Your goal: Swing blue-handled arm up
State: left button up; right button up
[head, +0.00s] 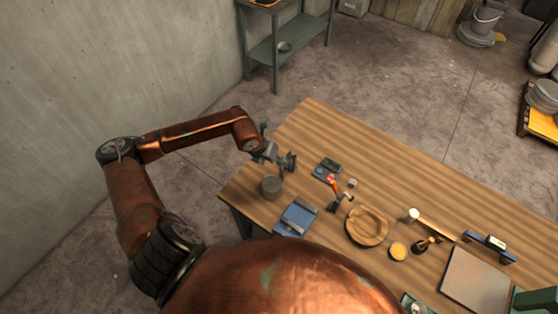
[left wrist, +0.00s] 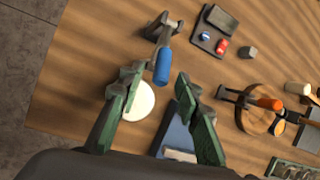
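The blue handle (left wrist: 162,66) shows in the left wrist view, on a grey arm with a dark mount (left wrist: 163,28) at the table's edge. In the head view the grey mount (head: 289,163) stands beside my left gripper (head: 270,153), and the blue handle cannot be made out. My left gripper (left wrist: 155,80) is open in the left wrist view. The handle's near end lies at the gap between its fingertips, closer to the left one. I cannot tell whether they touch. A second arm has an orange handle (left wrist: 268,103). My right gripper is not in view.
A grey cylinder (head: 271,188) with a pale top (left wrist: 140,101) stands near the mount. A blue tray (head: 296,218), a button panel (head: 326,168), a small grey block (left wrist: 250,53) and a wooden bowl (head: 367,226) are nearby.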

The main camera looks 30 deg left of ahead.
pick_arm(q)
jog(key=shift+x, duration=1.1)
grip_shut()
